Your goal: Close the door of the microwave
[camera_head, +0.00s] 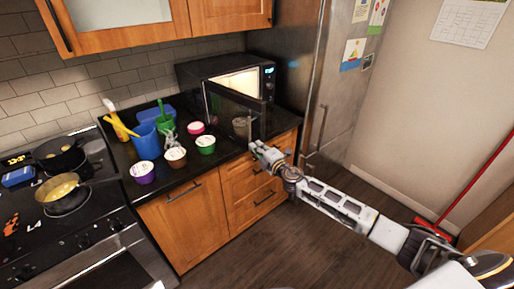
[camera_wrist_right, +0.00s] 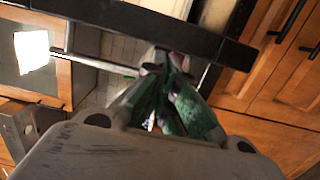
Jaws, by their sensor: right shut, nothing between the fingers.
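The black microwave (camera_head: 186,72) stands on the counter in the head view, its lit interior (camera_head: 238,83) showing. Its dark glass door (camera_head: 222,104) is open and swung out toward the counter's front edge. My right gripper (camera_head: 254,147) is shut and empty, close to the lower part of the door's free edge. In the right wrist view the green-padded fingers of the right gripper (camera_wrist_right: 168,62) are together, just below a dark bar (camera_wrist_right: 130,28) that looks like the door's edge or handle. I cannot tell whether they touch it. My left gripper is out of view.
Several lidded tubs, such as a green one (camera_head: 206,146) and a brown one (camera_head: 176,158), sit on the counter left of the door. A blue cup (camera_head: 146,143) stands there too. The steel fridge (camera_head: 325,90) is right of the microwave. Wooden drawers (camera_head: 250,190) are below.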

